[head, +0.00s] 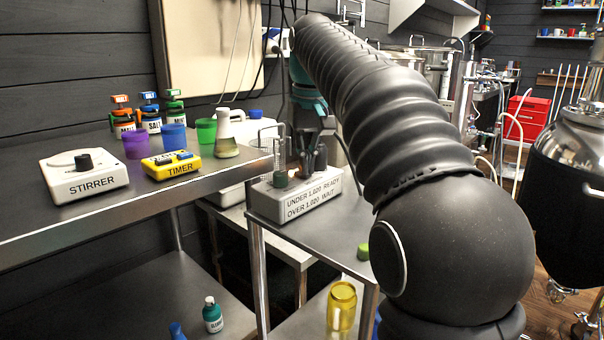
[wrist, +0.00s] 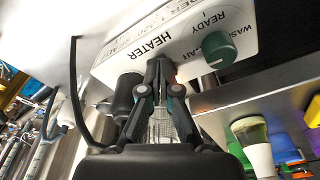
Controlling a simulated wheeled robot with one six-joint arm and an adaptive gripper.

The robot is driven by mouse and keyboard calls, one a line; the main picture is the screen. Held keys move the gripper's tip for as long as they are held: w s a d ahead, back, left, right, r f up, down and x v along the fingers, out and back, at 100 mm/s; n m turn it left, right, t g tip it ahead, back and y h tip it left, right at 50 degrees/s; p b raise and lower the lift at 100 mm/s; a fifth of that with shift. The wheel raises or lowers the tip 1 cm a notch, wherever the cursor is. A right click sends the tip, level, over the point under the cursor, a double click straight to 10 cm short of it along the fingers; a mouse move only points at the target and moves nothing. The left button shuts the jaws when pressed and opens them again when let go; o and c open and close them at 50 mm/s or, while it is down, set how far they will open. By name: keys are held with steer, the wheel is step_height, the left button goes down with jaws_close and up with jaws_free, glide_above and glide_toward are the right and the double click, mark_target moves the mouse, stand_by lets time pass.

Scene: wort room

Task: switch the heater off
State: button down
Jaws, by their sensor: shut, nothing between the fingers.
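The heater's control box (head: 325,190) is a pale grey block on the metal table, with "UNDER 1,020 READY, OVER 1,020 WAIT" on its front. In the wrist view its top (wrist: 190,40) carries the word HEATER and a dark green knob (wrist: 218,48) with a READY mark. A black cylindrical part (wrist: 127,92) stands beside my fingers; I cannot tell whether it is a switch. My gripper (head: 308,168) points down over the box, shut and empty. In the wrist view my gripper's fingertips (wrist: 160,68) are by the HEATER lettering and hide part of the top. Contact cannot be judged.
A stirrer (head: 85,176), a yellow timer (head: 172,164), coloured cups and a flask (head: 228,135) stand on the left bench. A clear glass cylinder (head: 280,152) rises beside my gripper. A green cap (head: 363,252) lies near the table's right edge. Cables hang behind.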

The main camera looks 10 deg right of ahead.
steer(key=shift+f, duration=0.1)
step_height(320, 180, up, 5)
steer(key=p, duration=0.5)
steer(key=shift+r, duration=1)
